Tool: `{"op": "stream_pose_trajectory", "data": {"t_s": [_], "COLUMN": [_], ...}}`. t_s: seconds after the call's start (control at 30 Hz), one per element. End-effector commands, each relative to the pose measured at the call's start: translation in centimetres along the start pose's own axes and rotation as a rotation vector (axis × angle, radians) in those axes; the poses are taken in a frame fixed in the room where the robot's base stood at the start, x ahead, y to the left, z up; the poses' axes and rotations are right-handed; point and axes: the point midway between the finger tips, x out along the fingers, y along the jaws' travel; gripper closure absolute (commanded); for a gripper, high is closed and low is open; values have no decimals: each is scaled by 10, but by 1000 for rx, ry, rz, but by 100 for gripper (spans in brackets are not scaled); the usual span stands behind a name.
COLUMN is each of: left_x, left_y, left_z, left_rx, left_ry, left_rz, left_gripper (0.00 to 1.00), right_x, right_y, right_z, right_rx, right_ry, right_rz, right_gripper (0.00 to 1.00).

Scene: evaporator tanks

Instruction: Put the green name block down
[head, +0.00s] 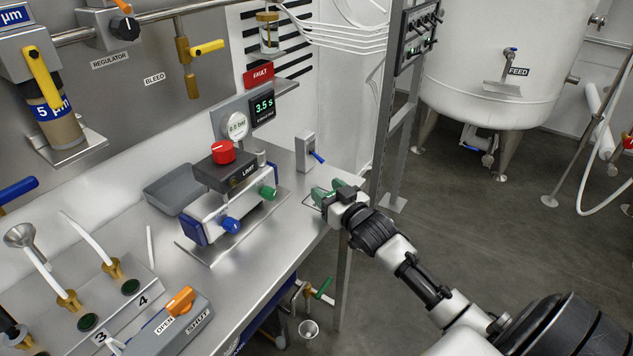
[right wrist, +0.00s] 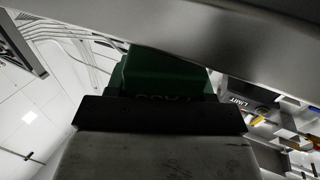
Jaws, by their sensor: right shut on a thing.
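The green name block (head: 319,194) is in the jaws of my right gripper (head: 333,193), at the right edge of the steel bench (head: 285,228). It shows over a thin dark outline on the bench top; I cannot tell whether it touches the surface. In the right wrist view the green block (right wrist: 162,76) sits between the gripper's dark pad and a grey finger, with partly hidden lettering on its face. My left gripper is not in view.
A clamp-like device with a red knob (head: 223,152) and blue and green knobs stands left of the gripper. A small grey box with a blue lever (head: 305,152) stands behind. A grey tray (head: 172,188) lies further left. A metal post (head: 378,150) rises close to the right.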

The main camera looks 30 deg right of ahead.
Motion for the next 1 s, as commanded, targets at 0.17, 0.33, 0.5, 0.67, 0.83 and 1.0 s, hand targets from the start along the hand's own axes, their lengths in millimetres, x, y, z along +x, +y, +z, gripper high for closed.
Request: {"op": "stream_pose_trajectory", "data": {"t_s": [0.17,0.33,0.5,0.67,0.83,1.0], "left_x": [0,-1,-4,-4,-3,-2], "left_y": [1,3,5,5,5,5], "left_z": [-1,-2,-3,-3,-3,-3], "left_rx": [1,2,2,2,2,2], "left_ry": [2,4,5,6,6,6], "left_rz": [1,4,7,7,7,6], "left_gripper": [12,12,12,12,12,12], "right_x": [13,39,52,51,51,51], "right_y": [0,0,0,0,0,0], "right_z": [0,-1,3,6,7,9], "right_rx": [0,0,1,0,0,0], "right_ry": [1,3,-2,1,1,0], "right_rz": [0,0,0,-1,0,0], "right_gripper": [71,71,71,71,71,34]}}
